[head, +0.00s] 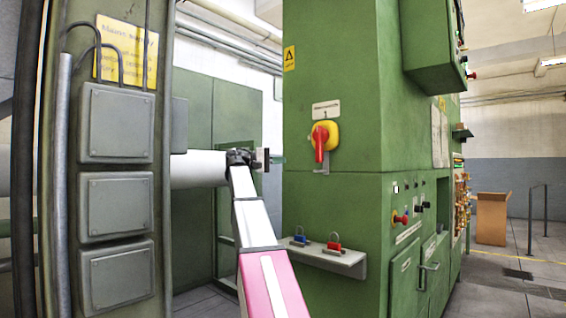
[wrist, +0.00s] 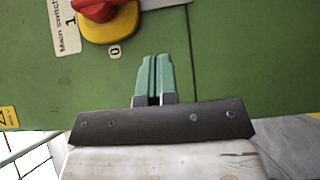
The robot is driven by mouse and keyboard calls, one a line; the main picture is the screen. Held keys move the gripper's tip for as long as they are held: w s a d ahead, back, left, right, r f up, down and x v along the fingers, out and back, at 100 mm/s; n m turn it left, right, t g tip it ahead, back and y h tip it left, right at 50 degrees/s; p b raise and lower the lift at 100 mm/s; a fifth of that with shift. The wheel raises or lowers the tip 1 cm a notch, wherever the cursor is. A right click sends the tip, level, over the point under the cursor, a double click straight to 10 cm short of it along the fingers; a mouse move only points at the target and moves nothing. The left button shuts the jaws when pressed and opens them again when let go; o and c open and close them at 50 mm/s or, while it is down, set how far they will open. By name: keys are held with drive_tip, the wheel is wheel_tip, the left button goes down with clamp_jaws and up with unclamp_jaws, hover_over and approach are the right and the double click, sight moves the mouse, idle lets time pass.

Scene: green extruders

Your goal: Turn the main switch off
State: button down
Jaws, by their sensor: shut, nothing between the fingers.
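The main switch is a yellow disc (head: 331,133) with a red handle (head: 319,145) on the green cabinet's front face. In the head view the handle hangs downward. In the wrist view the yellow disc (wrist: 110,27) and red handle (wrist: 100,8) are at the top edge, partly cut off. The marks "1" and "0" show beside the disc. My gripper (head: 278,161) is left of the switch and apart from it. Its teal fingers (wrist: 154,78) are shut with nothing between them and point toward the green panel, below the disc in the wrist view.
A small shelf (head: 317,257) with a blue padlock and a red padlock sticks out below the switch. A metal bracket (head: 321,171) hangs under the handle. A green post with grey boxes (head: 117,204) stands at left. A cardboard box (head: 491,219) is at far right.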

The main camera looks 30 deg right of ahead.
sight(320, 162)
drive_tip(key=s+d, duration=0.6)
drive_tip(key=d, duration=0.2)
drive_tip(key=shift+s+d, duration=0.15)
drive_tip(key=shift+s, duration=0.1)
drive_tip(key=shift+s+f, duration=0.1)
drive_tip(key=s+n+h, duration=0.1)
drive_tip(key=s+d+n+h, duration=0.1)
drive_tip(key=s+n+h, duration=0.1)
drive_tip(key=shift+s+d+f+n, duration=0.2)
drive_tip(key=shift+s+f+n, duration=0.15)
drive_tip(key=shift+f+n, duration=0.05)
drive_tip(key=shift+s+d+r, duration=0.1)
drive_tip(key=shift+s+d, duration=0.2)
drive_tip(key=shift+s, duration=0.25)
idle(0.3)
